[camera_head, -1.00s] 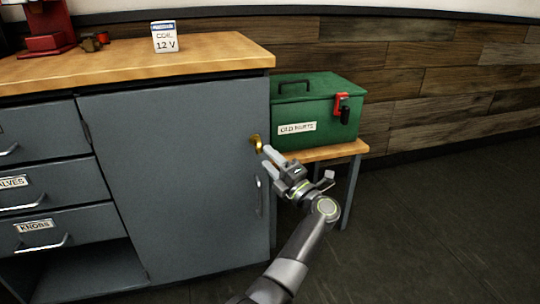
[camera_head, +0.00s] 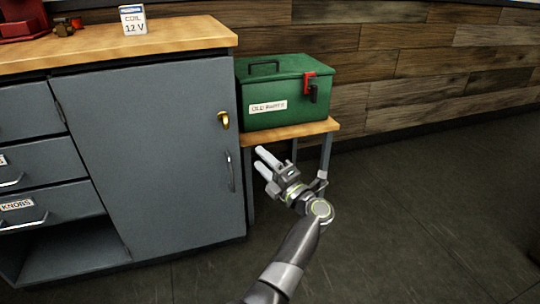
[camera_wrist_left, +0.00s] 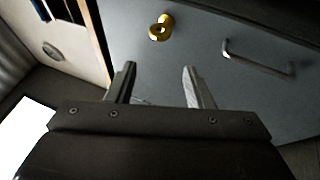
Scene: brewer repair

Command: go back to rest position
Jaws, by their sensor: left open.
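My left gripper (camera_head: 265,164) is open and empty in the head view, in front of the small side table and right of the cabinet door. Its two fingers also show apart in the left wrist view (camera_wrist_left: 158,75), with nothing between them. The grey cabinet door (camera_head: 160,150) is shut. A brass latch (camera_head: 223,120) on it stands apart from my gripper, and it also shows in the left wrist view (camera_wrist_left: 160,27). My right gripper is not in view.
A green box (camera_head: 285,92) labelled "OLD PARTS" sits on a small wooden table (camera_head: 325,126). The workbench top (camera_head: 180,35) carries a "COIL 12 V" box (camera_head: 133,20) and a red device (camera_head: 22,20). Drawers (camera_head: 50,170) are at left. The floor at right is clear.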

